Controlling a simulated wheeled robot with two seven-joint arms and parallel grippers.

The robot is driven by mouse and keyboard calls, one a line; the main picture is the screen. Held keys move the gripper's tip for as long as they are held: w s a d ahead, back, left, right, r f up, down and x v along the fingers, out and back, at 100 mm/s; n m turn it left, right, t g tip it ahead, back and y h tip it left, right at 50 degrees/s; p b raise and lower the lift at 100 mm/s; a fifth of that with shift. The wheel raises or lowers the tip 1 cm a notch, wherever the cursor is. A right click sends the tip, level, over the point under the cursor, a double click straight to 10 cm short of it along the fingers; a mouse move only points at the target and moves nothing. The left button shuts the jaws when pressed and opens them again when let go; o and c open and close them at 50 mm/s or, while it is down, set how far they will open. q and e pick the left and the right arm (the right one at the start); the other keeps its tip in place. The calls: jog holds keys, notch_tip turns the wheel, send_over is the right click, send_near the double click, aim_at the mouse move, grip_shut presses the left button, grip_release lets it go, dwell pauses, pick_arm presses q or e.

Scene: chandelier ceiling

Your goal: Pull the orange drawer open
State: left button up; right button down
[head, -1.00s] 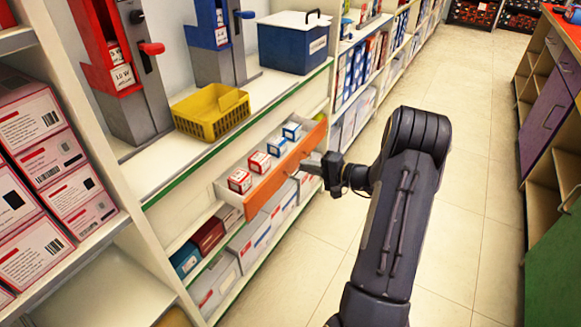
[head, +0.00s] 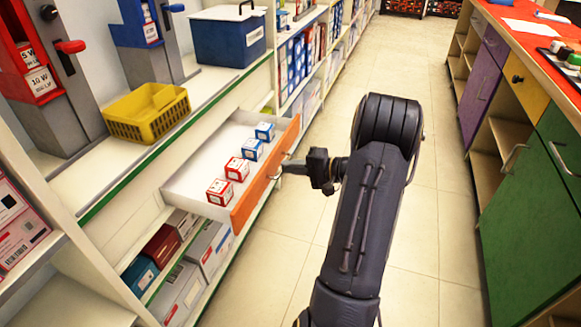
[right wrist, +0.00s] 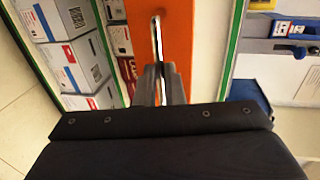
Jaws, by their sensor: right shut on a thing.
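The orange drawer (head: 250,199) stands pulled out from the shelf unit, with its white inside showing. Small red-and-white boxes (head: 228,178) and blue-and-white boxes (head: 258,140) stand in a row inside it. My right gripper (head: 284,170) is at the drawer's front, shut on its metal handle. In the right wrist view the gripper's fingers (right wrist: 160,84) close around the handle (right wrist: 157,42), with the orange front (right wrist: 180,40) behind. My left gripper is not in view.
A yellow basket (head: 148,112) and a blue box (head: 228,38) stand on the shelf above. Boxes fill the shelves below. Open tiled floor (head: 420,215) lies to the right, up to a counter with green doors (head: 530,190).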

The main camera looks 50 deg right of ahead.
jog(key=c, duration=1.5)
grip_release()
jog(key=p+v, duration=0.1)
jog(key=v, duration=0.6)
jog(key=shift+s+d, duration=0.1)
jog(key=shift+s, duration=0.3)
